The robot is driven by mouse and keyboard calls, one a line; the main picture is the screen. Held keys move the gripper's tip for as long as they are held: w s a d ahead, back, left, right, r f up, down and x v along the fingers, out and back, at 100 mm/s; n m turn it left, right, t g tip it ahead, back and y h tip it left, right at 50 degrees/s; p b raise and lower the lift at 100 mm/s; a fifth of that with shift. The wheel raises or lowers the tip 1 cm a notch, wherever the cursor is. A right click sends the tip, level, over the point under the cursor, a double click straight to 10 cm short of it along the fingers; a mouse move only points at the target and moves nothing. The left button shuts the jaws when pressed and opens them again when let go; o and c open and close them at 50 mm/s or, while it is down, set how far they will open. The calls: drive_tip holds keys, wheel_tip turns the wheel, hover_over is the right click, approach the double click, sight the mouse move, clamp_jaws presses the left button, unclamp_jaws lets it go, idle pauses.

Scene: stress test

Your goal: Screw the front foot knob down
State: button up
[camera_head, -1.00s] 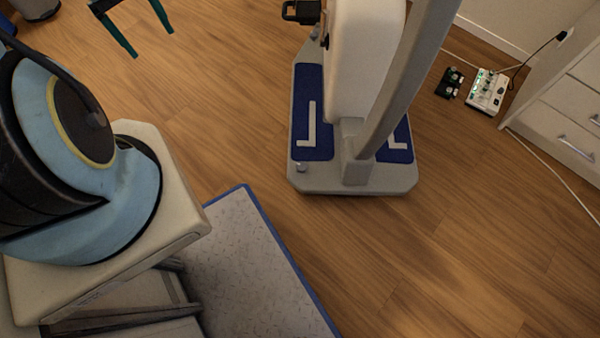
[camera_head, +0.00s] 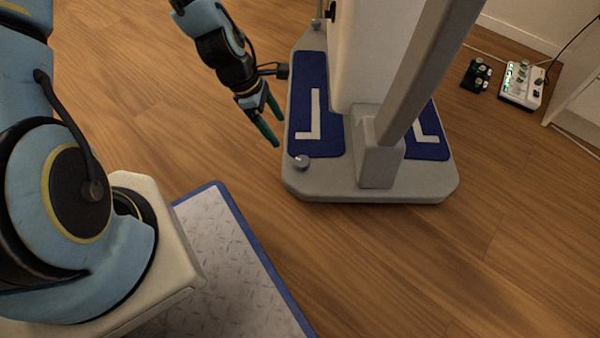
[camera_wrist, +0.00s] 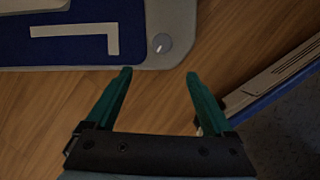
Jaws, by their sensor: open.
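The front foot knob (camera_head: 301,162) is a small round grey knob at the near left corner of the grey machine base (camera_head: 420,190). It also shows in the wrist view (camera_wrist: 161,43), just beyond the fingertips and between their lines. My gripper (camera_head: 273,122) has two green fingers and is left of the base, a little beyond the knob in the head view. In the wrist view my gripper (camera_wrist: 158,75) is open and empty. The fingers appear apart from the knob. How far the knob is screwed in cannot be told.
Blue foot pads (camera_head: 308,128) with white L marks lie on the base, and a grey column (camera_head: 425,70) rises from it. A blue-edged metal platform (camera_head: 220,260) is at the near left. Small control boxes (camera_head: 521,85) sit on the floor at right. Open wooden floor surrounds the base.

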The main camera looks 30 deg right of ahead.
sight(302, 161)
drive_tip(key=shift+n, duration=0.3)
drive_tip(key=b+x, duration=0.2)
drive_tip(key=x, duration=0.2)
drive_tip(key=b+x, duration=0.2)
drive_tip(key=x, duration=0.3)
drive_tip(key=s+b+x, duration=0.1)
drive_tip(key=b+x, duration=0.2)
drive_tip(key=x, duration=0.2)
drive_tip(key=shift+d, duration=0.3)
drive_tip(key=shift+c, duration=0.4)
drive_tip(key=c, duration=1.3)
